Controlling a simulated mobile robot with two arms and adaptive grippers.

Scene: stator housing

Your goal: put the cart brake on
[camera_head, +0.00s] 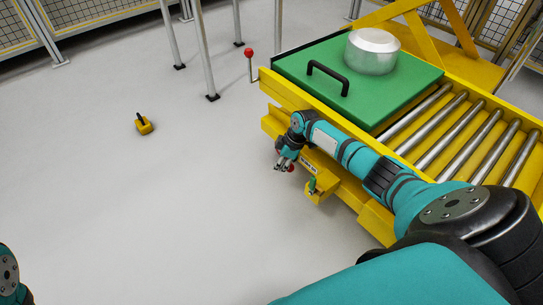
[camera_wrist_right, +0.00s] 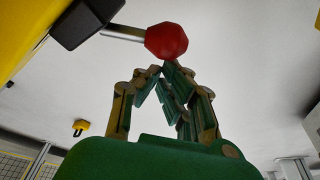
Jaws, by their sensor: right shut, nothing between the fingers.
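The yellow cart (camera_head: 345,185) stands at the right, its side facing me. A lever with a red knob (camera_head: 291,169) sits low on that side, partly hidden by my right gripper. In the right wrist view the red knob (camera_wrist_right: 166,42) ends a short metal rod that comes out of a black block (camera_wrist_right: 84,22). My right gripper (camera_head: 283,164) is shut and empty beside the knob. In the right wrist view its fingertips (camera_wrist_right: 170,72) are just below the knob; I cannot tell whether they touch it. My left gripper is out of view.
A green plate (camera_head: 310,93) with a black handle (camera_head: 328,77) and a silver housing (camera_head: 371,52) lies on the cart's rollers. Another red-knobbed lever (camera_head: 249,54) stands at the cart's far corner. A small yellow object (camera_head: 144,126) lies on the otherwise open left floor.

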